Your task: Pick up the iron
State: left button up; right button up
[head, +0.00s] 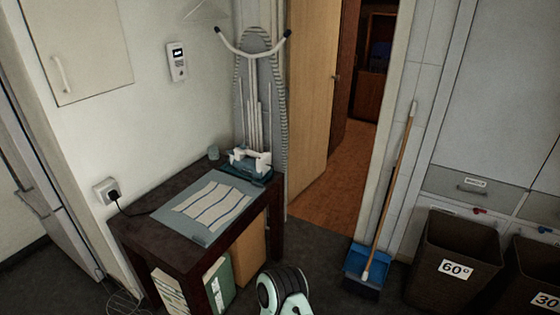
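A small white and teal appliance (250,161) stands at the back right corner of the dark table (135,232). It looks like the iron, but it is small and its exact shape is hard to make out. A grey-blue mat with a striped cloth (212,201) lies in front of it.
A folded ironing board (258,95) leans behind the table. A black cord runs from the wall plug (112,194) to the tabletop. A mint and dark rounded object (283,291) is at the bottom. A broom (392,185), blue dustpan and dark bins (455,258) stand right.

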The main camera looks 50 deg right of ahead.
aim_at(257, 169)
jog(key=z, duration=1.35)
jog(key=i+l+u, duration=0.15)
jog(key=u, duration=0.25)
jog(key=i+l+u, duration=0.1)
jog(key=u, duration=0.3)
jog(key=i+l+u, duration=0.1)
jog(key=l+u, duration=0.15)
jog(key=u, duration=0.15)
jog(key=i+l+u, duration=0.2)
jog(key=l, duration=0.3)
jog(key=l+u, duration=0.2)
jog(key=l, duration=0.35)
